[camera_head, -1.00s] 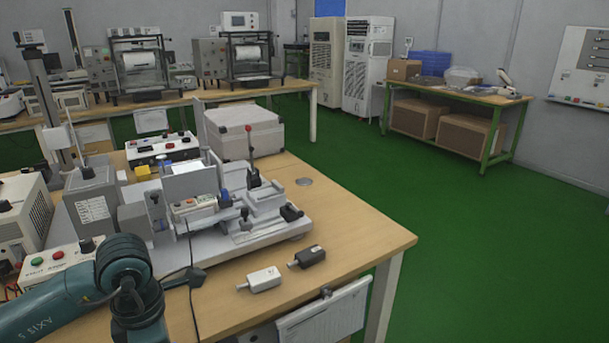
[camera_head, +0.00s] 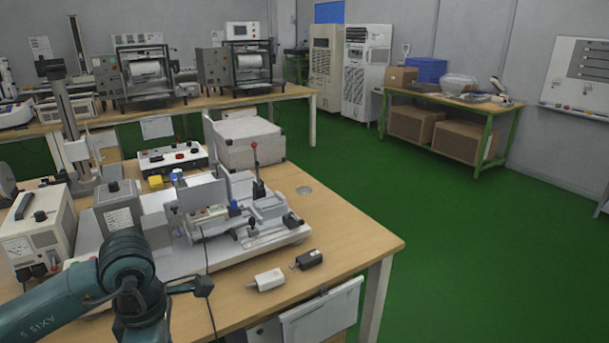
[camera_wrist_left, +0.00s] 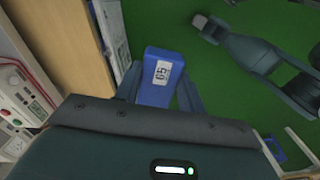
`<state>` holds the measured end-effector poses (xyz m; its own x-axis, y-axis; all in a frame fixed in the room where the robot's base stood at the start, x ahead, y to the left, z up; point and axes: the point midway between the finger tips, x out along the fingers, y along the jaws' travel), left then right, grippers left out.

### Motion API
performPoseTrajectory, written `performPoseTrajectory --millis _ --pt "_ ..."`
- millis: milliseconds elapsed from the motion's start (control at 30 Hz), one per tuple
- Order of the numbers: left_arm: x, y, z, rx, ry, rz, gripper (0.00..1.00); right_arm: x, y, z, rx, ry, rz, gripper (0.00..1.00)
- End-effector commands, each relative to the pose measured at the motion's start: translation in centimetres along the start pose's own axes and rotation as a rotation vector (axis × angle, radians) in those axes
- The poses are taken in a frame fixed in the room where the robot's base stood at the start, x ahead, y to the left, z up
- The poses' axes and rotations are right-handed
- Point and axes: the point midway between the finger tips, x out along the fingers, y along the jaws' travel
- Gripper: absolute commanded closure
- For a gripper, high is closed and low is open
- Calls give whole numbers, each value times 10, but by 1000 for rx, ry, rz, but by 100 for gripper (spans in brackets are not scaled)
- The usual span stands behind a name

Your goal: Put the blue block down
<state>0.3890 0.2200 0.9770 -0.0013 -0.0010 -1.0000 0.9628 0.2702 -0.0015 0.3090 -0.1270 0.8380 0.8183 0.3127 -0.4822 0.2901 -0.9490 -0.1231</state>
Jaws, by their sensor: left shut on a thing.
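The blue block (camera_wrist_left: 153,85) with a white printed label shows in the left wrist view. My left gripper (camera_wrist_left: 158,97) is shut on it, with a finger on each side. The block is held beside the table edge, with green floor behind it. In the head view my left arm comes in at the lower left, but its gripper and the block are out of sight. A dark arm-like part of my own body shows at the upper right of the left wrist view; I cannot make out a right gripper there.
The near wooden table (camera_head: 345,238) carries a test rig (camera_head: 230,220), a white connector (camera_head: 267,280) and a black one (camera_head: 307,260). Its front right corner is bare. A green-framed table (camera_head: 462,100) with a blue crate (camera_head: 426,70) stands at the back right. Green floor between is clear.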

Motion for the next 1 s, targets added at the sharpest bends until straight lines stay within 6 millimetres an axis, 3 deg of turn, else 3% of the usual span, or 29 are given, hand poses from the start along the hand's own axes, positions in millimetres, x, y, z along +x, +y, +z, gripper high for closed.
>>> performPoseTrajectory --millis 700,1000 --pt "-16 -1 22 1555 2 3 85 10 17 37 -56 -76 50 64" --pt "-18 -2 26 1835 2 2 85 12 19 43 -65 -89 58 64"
